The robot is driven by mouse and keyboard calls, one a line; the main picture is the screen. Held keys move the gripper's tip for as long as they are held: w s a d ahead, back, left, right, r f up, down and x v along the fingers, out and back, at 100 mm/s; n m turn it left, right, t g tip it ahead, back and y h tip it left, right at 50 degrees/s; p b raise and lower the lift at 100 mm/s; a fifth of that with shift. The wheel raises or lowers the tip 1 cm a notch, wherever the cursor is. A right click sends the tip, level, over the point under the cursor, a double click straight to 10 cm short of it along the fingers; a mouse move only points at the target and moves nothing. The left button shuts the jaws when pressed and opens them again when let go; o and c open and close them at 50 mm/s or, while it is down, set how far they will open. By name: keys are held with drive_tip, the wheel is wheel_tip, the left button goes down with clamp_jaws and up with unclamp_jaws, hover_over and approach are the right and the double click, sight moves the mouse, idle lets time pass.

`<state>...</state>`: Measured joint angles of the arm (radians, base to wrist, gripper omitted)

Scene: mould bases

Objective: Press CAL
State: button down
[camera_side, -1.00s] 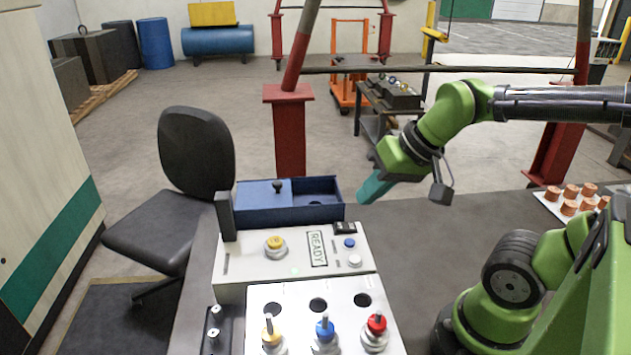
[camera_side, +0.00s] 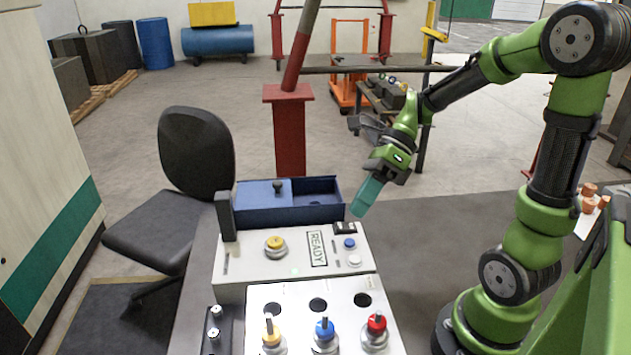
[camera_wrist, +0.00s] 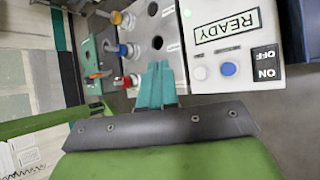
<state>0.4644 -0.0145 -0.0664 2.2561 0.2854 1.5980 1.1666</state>
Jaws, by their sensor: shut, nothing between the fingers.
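A light grey control panel (camera_side: 238,266) stands on the table. It carries a READY sign (camera_side: 317,249), a large yellow button (camera_side: 275,246), a small blue button (camera_side: 349,243), a white button (camera_side: 354,261) and a dark switch (camera_side: 345,228). In the wrist view the READY sign (camera_wrist: 225,27), blue button (camera_wrist: 229,69), white button (camera_wrist: 200,73) and ON/OFF switch (camera_wrist: 266,62) are clear. I cannot read a CAL label on any of them. My gripper (camera_side: 358,211) has teal fingers, shut and empty, pointing down near the panel's back right corner. It also shows in the wrist view (camera_wrist: 157,68).
In front of the panel is a white box (camera_side: 285,291) with three holes and yellow, blue and red knobs (camera_side: 376,324). A blue tray (camera_side: 300,213) sits behind the panel. The table right of the panel (camera_side: 430,235) is clear.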

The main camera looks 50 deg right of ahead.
drive_tip(key=shift+f, duration=4.4)
drive_tip(key=shift+f, duration=0.45)
drive_tip(key=shift+f, duration=0.3)
drive_tip(key=shift+r, duration=0.75)
drive_tip(key=shift+r, duration=2.5)
